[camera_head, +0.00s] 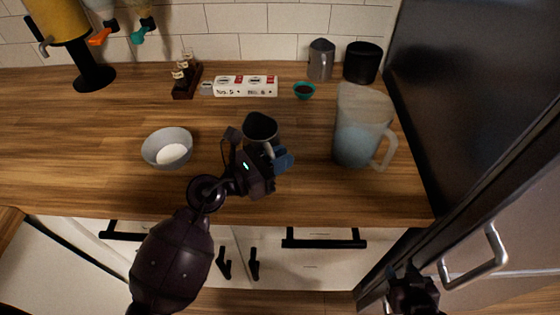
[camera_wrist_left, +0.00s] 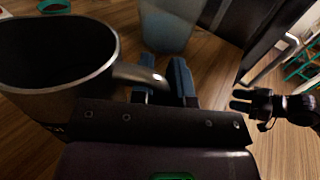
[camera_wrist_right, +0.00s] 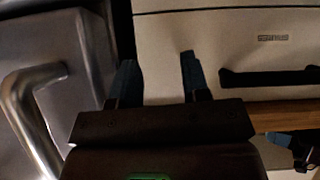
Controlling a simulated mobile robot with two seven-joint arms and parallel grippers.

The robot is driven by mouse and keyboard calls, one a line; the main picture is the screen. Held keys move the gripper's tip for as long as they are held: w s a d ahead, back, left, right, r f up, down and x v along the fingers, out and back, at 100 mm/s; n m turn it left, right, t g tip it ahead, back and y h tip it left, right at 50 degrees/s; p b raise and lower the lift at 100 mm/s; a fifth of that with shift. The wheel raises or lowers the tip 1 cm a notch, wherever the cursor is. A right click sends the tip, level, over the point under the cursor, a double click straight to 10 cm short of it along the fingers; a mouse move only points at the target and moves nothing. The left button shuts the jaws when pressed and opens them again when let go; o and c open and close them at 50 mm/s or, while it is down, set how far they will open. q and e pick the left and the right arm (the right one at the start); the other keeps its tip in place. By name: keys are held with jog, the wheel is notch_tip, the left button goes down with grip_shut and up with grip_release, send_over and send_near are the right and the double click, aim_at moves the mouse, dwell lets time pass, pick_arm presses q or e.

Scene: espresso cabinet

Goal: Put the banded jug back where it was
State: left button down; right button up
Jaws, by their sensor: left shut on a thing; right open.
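A dark-mouthed steel jug (camera_head: 261,126) stands upright at, or just above, the middle of the wooden counter; I cannot tell if it touches. My left gripper (camera_head: 279,160) is shut on its handle; in the left wrist view the handle (camera_wrist_left: 136,74) runs to the blue fingers (camera_wrist_left: 164,82). No band shows clearly on this jug; its lower side is mostly hidden. A second grey steel jug (camera_head: 320,62) stands at the back by the wall. My right gripper (camera_head: 408,278) is open and empty, low in front of the counter; its fingers (camera_wrist_right: 158,80) are apart in the right wrist view.
A large translucent pitcher (camera_head: 358,130) stands right of the held jug. A black canister (camera_head: 362,62), teal cup (camera_head: 304,91), labelled strip (camera_head: 246,86) and small rack (camera_head: 186,78) line the back. A grey bowl (camera_head: 167,148) is left. A dark cabinet (camera_head: 460,80) bounds the right.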

pick_arm(q)
jog(key=shift+f, duration=0.6)
jog(key=c, duration=1.1)
grip_release()
pick_arm(e)
jog(key=shift+w+r, duration=0.1)
jog(key=shift+w, duration=0.4)
pick_arm(q)
jog(key=shift+r, duration=0.15)
pick_arm(e)
jog(key=shift+s, duration=0.15)
